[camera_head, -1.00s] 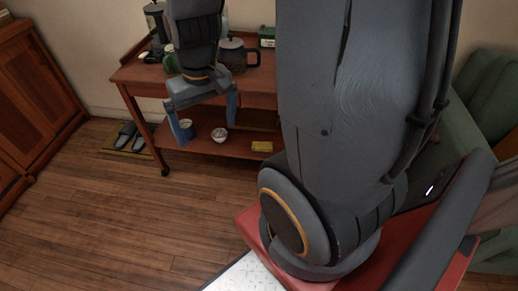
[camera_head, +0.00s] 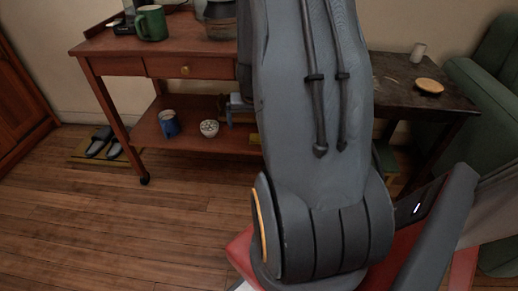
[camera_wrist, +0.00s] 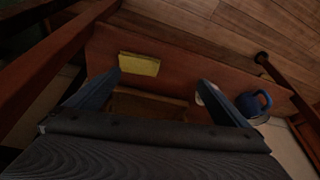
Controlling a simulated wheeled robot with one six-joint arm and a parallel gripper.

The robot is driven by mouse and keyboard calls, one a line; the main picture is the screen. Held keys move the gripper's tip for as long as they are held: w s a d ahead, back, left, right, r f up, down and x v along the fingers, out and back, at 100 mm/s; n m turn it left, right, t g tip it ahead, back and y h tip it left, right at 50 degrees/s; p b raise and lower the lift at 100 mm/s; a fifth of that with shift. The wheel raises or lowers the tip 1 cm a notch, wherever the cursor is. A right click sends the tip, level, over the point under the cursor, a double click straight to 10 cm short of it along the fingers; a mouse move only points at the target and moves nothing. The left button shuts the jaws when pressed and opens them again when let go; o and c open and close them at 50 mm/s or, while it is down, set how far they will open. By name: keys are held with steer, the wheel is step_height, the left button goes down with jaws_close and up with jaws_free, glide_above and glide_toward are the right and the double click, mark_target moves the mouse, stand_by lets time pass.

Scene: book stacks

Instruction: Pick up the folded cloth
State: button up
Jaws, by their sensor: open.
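The folded cloth (camera_wrist: 139,64) looks like a flat yellow piece on the cart's lower shelf, near its edge in the wrist view. In the head view only a sliver of the cloth (camera_head: 253,138) shows beside my arm. My gripper (camera_wrist: 160,78) is open and empty, its two blue-grey fingers spread wide. The cloth lies beyond the left fingertip, apart from it as far as I can tell. In the head view my gripper (camera_head: 238,104) is mostly hidden behind my arm, at the lower shelf's height.
On the lower shelf (camera_head: 195,143) stand a blue mug (camera_head: 169,124) and a small bowl (camera_head: 209,128), left of the cloth. The cart's upper top (camera_head: 110,44) holds a green mug (camera_head: 151,23). A dark table (camera_head: 410,75) is at right. Slippers (camera_head: 100,142) lie left; the floor in front is clear.

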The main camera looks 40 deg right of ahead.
steer(key=shift+m+h, duration=0.5)
steer(key=d+f+b, duration=0.2)
steer(key=f+b, duration=0.1)
steer(key=f, duration=0.1)
steer(key=w+d+f+b, duration=0.1)
steer(key=d+f+b, duration=0.2)
steer(key=f, duration=0.2)
steer(key=w+d+f+b, duration=0.1)
steer(key=d+f+b, duration=0.1)
steer(key=f+b, duration=0.1)
steer(key=shift+d+f, duration=0.4)
steer(key=shift+f, duration=0.3)
steer(key=c, duration=0.9)
